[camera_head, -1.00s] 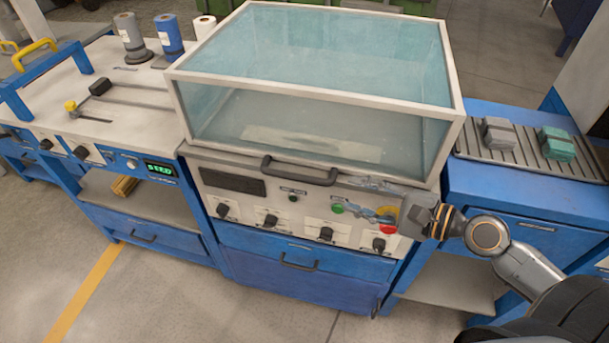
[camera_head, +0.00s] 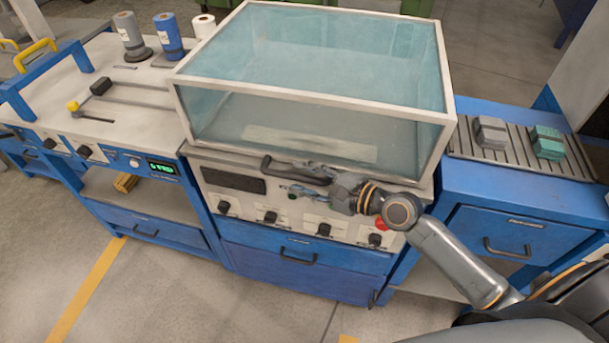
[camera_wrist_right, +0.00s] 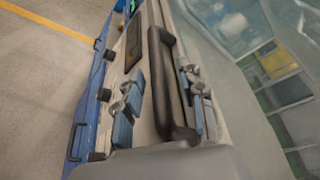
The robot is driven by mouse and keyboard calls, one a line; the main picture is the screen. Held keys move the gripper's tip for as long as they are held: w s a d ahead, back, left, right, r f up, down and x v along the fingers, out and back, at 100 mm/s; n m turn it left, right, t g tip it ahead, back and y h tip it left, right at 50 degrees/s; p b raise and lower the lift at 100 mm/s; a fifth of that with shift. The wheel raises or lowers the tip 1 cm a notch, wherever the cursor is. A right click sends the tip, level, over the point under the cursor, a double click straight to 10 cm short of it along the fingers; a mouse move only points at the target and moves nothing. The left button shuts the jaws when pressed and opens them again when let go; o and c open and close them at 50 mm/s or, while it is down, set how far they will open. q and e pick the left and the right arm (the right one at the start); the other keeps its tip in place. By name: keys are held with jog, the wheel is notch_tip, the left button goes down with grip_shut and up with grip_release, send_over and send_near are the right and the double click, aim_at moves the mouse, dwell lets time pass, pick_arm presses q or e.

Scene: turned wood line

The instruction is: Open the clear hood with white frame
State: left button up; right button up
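The clear hood with a white frame (camera_head: 315,99) sits closed over the middle machine. Its dark bar handle (camera_head: 275,167) runs along the front below the lower frame edge. It also shows in the right wrist view as a long dark bar (camera_wrist_right: 161,60). My right gripper (camera_head: 304,179) is at the handle's right part, hiding some of it. In the right wrist view the gripper (camera_wrist_right: 163,92) is open, with one finger on each side of the bar. I cannot tell whether either finger touches it. My left gripper is not in view.
Below the handle is a panel with black knobs (camera_head: 270,217) and a red button (camera_head: 382,224). A ribbed conveyor (camera_head: 520,160) with grey and green blocks stands at right. A table (camera_head: 150,105) with spools stands at left. Open floor lies in front.

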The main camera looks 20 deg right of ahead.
grip_shut()
dwell(0.3)
